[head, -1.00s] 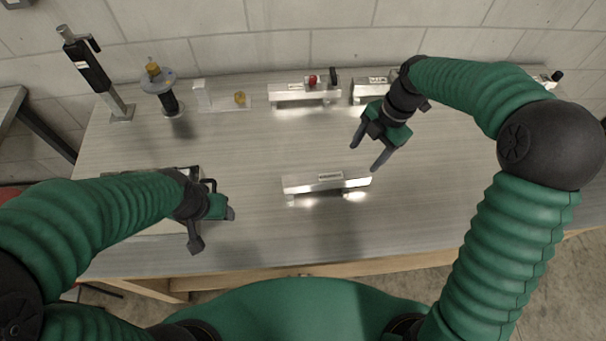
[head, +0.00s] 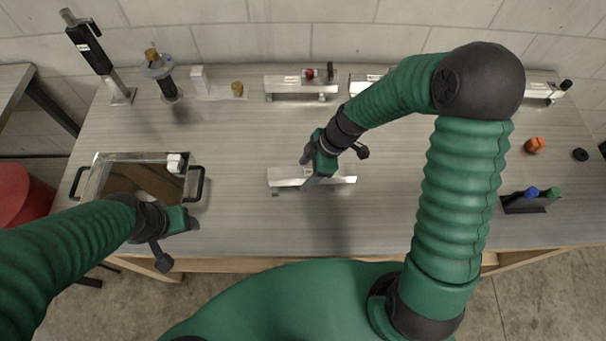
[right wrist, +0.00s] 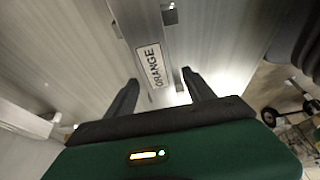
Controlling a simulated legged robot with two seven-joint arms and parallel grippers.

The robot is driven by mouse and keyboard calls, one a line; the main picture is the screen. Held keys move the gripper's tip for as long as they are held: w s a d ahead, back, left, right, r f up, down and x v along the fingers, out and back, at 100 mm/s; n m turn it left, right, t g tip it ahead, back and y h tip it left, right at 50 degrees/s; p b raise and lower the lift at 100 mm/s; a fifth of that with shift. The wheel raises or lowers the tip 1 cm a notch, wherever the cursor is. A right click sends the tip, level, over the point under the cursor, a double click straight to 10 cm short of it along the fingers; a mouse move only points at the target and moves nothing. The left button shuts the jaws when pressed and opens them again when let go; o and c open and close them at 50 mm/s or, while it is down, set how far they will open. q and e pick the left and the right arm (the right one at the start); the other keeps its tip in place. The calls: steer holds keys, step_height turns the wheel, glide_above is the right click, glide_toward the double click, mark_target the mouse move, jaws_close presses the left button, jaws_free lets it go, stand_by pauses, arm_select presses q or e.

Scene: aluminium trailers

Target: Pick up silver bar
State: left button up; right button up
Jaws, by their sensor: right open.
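The silver bar (head: 340,180) lies on the middle of the grey table, running left to right near the front. In the right wrist view the bar (right wrist: 146,28) carries a white label reading ORANGE. My right gripper (head: 308,172) is over the bar's middle and hides part of it. In the right wrist view the gripper (right wrist: 160,80) is open, with one finger on each side of the bar. I cannot tell whether the fingers touch it. My left gripper (head: 178,243) is open and empty near the table's front left edge.
A tray with black handles (head: 197,184) stands at the left, partly behind my left arm. Two similar silver bars stand at the back, one (head: 285,84) with a red knob. A black holder (head: 523,204) with blue and green tops stands at the right. The table around the bar is clear.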

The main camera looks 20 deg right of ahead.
mark_target(311, 171)
step_height(311, 171, down, 3)
steer(key=shift+w+d+f, duration=0.1)
steer(key=shift+w+f, duration=0.05)
steer(key=shift+f, duration=0.25)
steer(key=shift+a+r, duration=0.1)
steer(key=shift+a, duration=0.55)
steer(key=shift+c, duration=0.9)
steer(key=shift+a, duration=0.35)
steer(key=c, duration=0.5)
steer(key=shift+d, duration=0.3)
steer(key=c, duration=0.4)
steer(key=shift+d, duration=0.2)
jaws_close()
arm_select(q)
steer(key=shift+s+d+r, duration=0.1)
steer(key=shift+d+r, duration=0.3)
steer(key=shift+d, duration=0.35)
arm_select(e)
steer(key=shift+d, duration=0.1)
